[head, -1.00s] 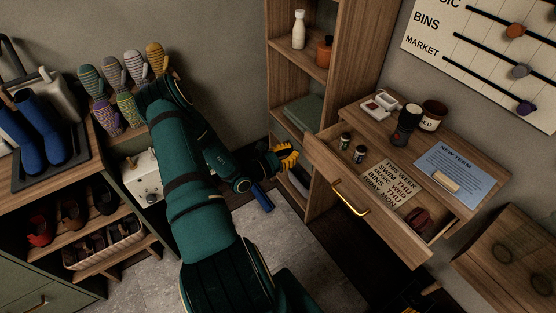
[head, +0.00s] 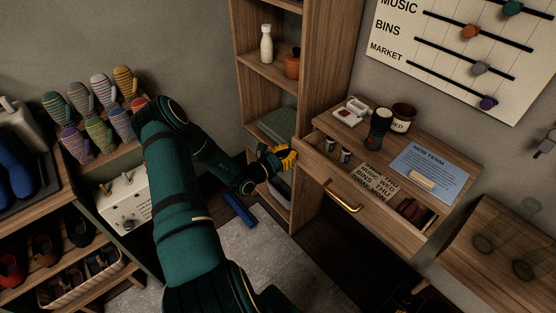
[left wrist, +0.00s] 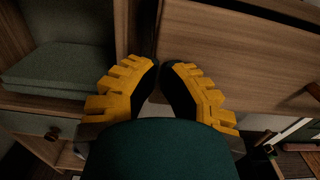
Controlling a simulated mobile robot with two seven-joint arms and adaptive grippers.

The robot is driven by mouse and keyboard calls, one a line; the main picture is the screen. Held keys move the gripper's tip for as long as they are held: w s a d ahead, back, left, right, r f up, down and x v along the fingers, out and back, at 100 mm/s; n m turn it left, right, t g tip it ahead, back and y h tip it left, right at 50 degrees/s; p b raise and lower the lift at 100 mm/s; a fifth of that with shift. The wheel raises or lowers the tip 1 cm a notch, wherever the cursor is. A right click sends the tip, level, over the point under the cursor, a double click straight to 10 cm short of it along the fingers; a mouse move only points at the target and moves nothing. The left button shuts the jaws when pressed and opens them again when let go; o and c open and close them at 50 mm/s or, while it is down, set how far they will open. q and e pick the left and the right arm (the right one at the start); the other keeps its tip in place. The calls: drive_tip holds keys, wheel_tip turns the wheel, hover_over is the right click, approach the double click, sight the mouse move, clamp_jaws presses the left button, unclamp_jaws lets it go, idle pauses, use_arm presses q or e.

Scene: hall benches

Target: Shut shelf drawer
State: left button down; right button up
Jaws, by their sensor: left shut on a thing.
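The shelf drawer (head: 385,226), of brown wood with a brass bar handle (head: 342,200), stands partly open under a small wall shelf top (head: 455,197). Two small jars, a lettered card and a dark red item show inside it. My left gripper (head: 294,160), with yellow ribbed fingers, is at the left end of the drawer front. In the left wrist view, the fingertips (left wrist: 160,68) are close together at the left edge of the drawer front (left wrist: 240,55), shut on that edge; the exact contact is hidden. My right gripper is not in view.
A tall open shelf (head: 312,80) with a white bottle, an orange pot and folded green cloth stands left of the drawer. A dark torch (head: 378,128), a jar and a blue sheet lie on the shelf top. A wooden bench (head: 500,255) is at lower right.

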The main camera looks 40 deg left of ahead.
sight(307, 141)
use_arm(q)
drive_tip(key=w, duration=0.6)
drive_tip(key=w+b, duration=0.1)
drive_tip(key=w, duration=0.2)
drive_tip(key=shift+d, duration=0.4)
drive_tip(key=shift+r, duration=0.1)
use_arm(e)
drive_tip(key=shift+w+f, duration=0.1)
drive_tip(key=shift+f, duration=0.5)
use_arm(q)
drive_tip(key=shift+s+a, duration=0.1)
